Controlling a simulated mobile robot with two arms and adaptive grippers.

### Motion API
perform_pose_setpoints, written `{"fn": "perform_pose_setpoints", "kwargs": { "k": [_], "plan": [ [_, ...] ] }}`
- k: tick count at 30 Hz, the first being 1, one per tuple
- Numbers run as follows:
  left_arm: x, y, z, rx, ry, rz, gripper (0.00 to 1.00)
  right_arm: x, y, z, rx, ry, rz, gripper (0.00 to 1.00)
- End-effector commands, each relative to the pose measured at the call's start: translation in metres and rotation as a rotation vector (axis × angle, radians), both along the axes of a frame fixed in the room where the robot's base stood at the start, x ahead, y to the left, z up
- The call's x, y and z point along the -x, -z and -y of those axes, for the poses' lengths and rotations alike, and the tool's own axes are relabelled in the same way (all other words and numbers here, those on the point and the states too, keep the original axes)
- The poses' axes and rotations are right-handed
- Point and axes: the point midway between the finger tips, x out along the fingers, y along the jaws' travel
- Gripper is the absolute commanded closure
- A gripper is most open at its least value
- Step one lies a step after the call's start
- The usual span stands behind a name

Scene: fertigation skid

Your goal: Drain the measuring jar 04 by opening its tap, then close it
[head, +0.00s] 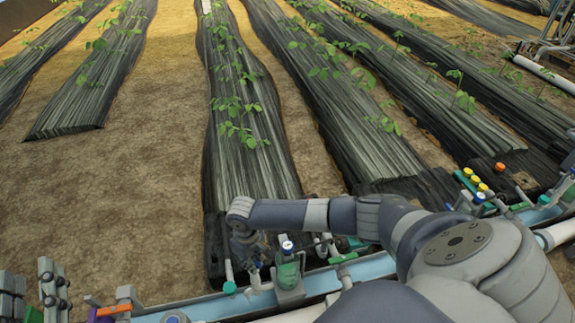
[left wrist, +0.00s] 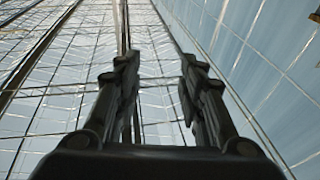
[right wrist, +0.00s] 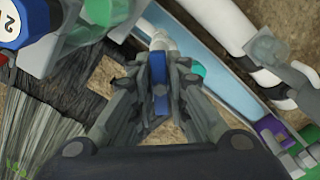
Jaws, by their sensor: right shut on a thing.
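My right gripper (head: 252,268) points down at the skid, left of a green fitting with a blue cap (head: 287,246). In the right wrist view my right gripper (right wrist: 160,88) is shut on a small blue handle (right wrist: 160,98), which looks like a tap lever. White pipework (right wrist: 163,42) shows just beyond the fingertips. No jar marked 04 is legible, and the jar and tap outlet are hidden or unclear. My left gripper (head: 31,284) is at the lower left edge, fingers up. In the left wrist view my left gripper (left wrist: 158,75) is open and empty.
A pale blue channel (head: 325,284) runs across the front, with green, orange and purple fittings. A blue cap marked 2 (right wrist: 8,25) is close to the right gripper. Yellow-capped fittings (head: 475,181) stand at the right. Covered plant beds (head: 250,170) lie beyond.

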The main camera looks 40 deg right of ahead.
Motion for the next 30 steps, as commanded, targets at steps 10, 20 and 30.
{"fn": "perform_pose_setpoints", "kwargs": {
  "k": [10,20,30],
  "plan": [
    [-0.002,0.04,-0.005,-0.054,-0.012,-0.205,0.63,0.001,-0.001,0.0,0.0,-0.264,-0.004,1.0],
    [0.004,0.077,-0.012,-0.101,-0.024,-0.389,0.63,0.002,0.0,0.0,-0.001,-0.62,-0.005,1.0],
    [0.009,0.095,-0.016,-0.122,-0.029,-0.475,0.63,0.002,0.001,0.0,-0.002,-0.938,-0.004,1.0]
  ]
}}
